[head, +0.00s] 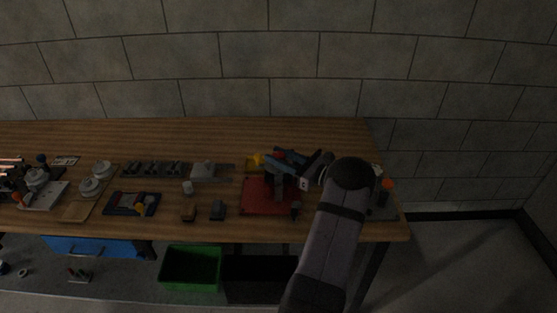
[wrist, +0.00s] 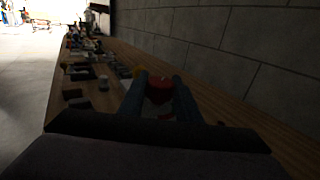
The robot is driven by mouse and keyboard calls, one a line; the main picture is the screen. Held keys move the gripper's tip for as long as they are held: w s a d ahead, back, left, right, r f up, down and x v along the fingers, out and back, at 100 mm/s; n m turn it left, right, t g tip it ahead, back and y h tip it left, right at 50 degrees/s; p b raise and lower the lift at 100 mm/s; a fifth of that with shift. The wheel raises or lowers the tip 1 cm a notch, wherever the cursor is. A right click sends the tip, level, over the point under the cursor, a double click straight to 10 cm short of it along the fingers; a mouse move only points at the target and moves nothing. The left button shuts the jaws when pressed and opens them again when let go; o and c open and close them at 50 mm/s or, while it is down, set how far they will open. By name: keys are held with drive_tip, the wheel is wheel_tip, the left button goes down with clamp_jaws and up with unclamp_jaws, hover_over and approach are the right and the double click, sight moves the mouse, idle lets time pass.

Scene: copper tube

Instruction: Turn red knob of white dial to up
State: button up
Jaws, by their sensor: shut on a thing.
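My gripper (head: 279,159) reaches in from the right over the red board (head: 262,204) on the bench. In the wrist view its two blue-grey fingers (wrist: 157,80) stand on either side of the red knob (wrist: 160,91) and are shut on it. The red knob also shows as a small red patch between the fingers in the head view (head: 279,154). The white dial is mostly hidden; only a pale sliver shows below the knob in the wrist view. The knob's pointing direction cannot be read.
A yellow part (head: 254,160) lies just left of my gripper. An orange-topped item (head: 386,184) stands at the bench's right end. A row of dark blocks (head: 157,168), a grey box (head: 203,170) and round pale parts are further left. A green bin (head: 191,268) is below.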

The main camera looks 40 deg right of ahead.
drive_tip(key=shift+f+n+g+y+b, duration=0.15)
drive_tip(key=shift+n+g+y+b, duration=0.45)
drive_tip(key=shift+n+y+b, duration=1.1)
drive_tip(key=shift+g+y+b, duration=0.3)
drive_tip(key=shift+y+b, duration=0.7)
drive_tip(key=shift+b, duration=0.15)
drive_tip(key=shift+r+n, duration=0.2)
drive_tip(key=shift+n, duration=0.1)
drive_tip(key=o, duration=1.1)
drive_tip(key=shift+c, duration=0.2)
